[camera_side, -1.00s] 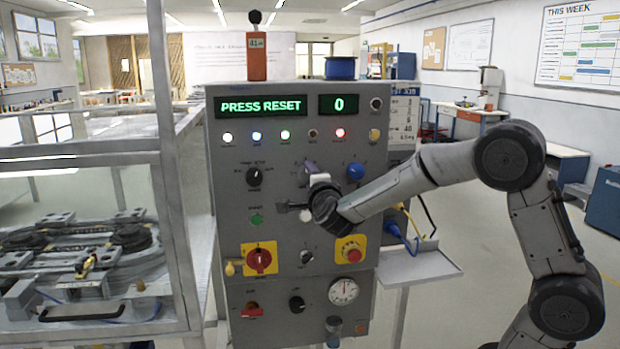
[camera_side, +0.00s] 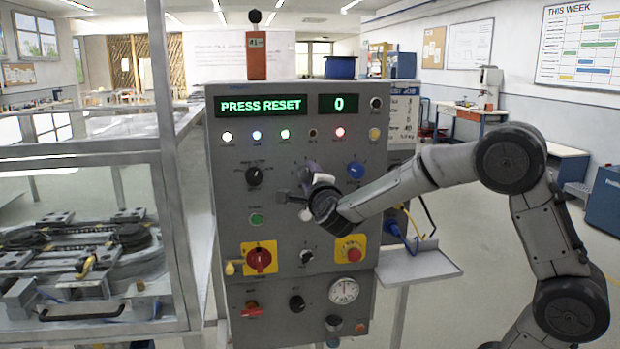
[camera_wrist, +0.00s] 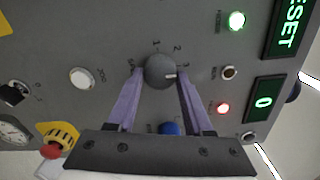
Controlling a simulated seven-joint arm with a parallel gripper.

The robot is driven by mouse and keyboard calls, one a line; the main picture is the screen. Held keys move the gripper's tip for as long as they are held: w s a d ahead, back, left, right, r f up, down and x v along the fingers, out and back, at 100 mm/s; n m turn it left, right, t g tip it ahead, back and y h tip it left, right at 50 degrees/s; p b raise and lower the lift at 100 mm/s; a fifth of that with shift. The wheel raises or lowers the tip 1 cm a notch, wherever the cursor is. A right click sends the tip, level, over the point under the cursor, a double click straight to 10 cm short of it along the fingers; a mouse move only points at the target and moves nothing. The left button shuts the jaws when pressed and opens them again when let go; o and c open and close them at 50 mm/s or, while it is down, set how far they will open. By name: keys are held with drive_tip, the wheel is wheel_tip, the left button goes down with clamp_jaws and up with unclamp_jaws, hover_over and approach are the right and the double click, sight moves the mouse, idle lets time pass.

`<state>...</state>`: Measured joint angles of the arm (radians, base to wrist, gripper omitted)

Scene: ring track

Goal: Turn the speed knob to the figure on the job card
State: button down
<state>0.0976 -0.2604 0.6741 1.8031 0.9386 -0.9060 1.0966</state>
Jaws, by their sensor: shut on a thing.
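A round grey knob (camera_wrist: 158,68) with a white pointer line sits between my fingertips in the wrist view. Numbers 1, 2 and 3 show around it, and the pointer is on the side of the 3. Its name label is too blurred to read. My gripper (camera_wrist: 160,76) is shut on this knob, one purple finger on each side. In the side view my gripper (camera_side: 302,184) is at the middle of the grey panel (camera_side: 225,190) and hides the knob. The job card (camera_side: 404,112) hangs right of the panel; its figures are too small to read surely.
The display (camera_side: 262,105) reads PRESS RESET and the small display (camera_side: 339,104) reads 0. A blue knob (camera_side: 355,171), a red switch (camera_side: 259,260) and a red stop button (camera_side: 352,253) are near my gripper. A glazed enclosure (camera_side: 80,180) stands left.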

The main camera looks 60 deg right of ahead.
drive_tip(key=shift+c, duration=1.5)
unclamp_jaws()
drive_tip(key=shift+a, duration=0.1)
drive_tip(key=v, duration=1.3)
drive_tip(key=shift+s+a, duration=0.2)
drive_tip(key=shift+s, duration=0.1)
drive_tip(key=shift+d, duration=0.1)
